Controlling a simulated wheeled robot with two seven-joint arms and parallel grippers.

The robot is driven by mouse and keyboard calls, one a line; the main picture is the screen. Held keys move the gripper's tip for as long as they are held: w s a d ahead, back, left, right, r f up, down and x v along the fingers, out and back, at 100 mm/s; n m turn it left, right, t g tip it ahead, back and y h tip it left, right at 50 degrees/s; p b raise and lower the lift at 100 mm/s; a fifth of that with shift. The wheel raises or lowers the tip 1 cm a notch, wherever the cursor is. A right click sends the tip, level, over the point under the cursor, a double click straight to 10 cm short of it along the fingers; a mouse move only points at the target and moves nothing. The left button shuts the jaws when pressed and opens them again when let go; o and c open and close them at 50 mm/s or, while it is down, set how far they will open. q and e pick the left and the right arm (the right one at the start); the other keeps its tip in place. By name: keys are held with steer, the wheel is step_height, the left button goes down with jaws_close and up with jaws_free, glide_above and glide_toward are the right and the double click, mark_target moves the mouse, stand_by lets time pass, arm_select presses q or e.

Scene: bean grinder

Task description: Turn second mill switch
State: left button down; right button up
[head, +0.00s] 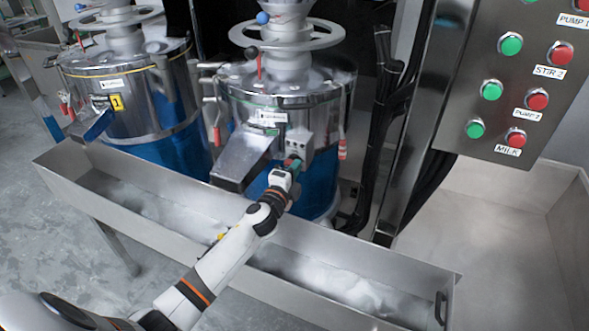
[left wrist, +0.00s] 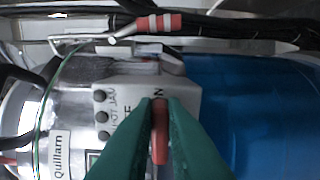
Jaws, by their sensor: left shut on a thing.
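The mill on the right (head: 292,97) has a metal lid, a blue lower drum and a pale switch box (head: 299,140) on its front. My left gripper (head: 292,163) reaches across the trough to that box. In the left wrist view, its green fingers stand on either side of a red switch (left wrist: 160,132) and are shut on it. The switch box (left wrist: 135,97) there shows several dark round buttons and partly hidden lettering. In the head view the switch is mostly hidden by the gripper. My right gripper is not in view.
Another mill (head: 130,85) stands to the left. A long metal trough (head: 95,205) with pale powder runs in front of both mills. A steel panel (head: 520,75) with green and red buttons hangs at the right. Black cables (head: 395,100) run beside a metal post.

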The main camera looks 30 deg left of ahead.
arm_select(q)
steer(key=shift+f+m, duration=0.15)
steer(key=shift+m, duration=0.15)
steer(key=c, duration=1.5)
jaws_free()
steer(key=shift+s, duration=0.1)
steer(key=s, duration=1.2)
steer(key=shift+d, duration=0.35)
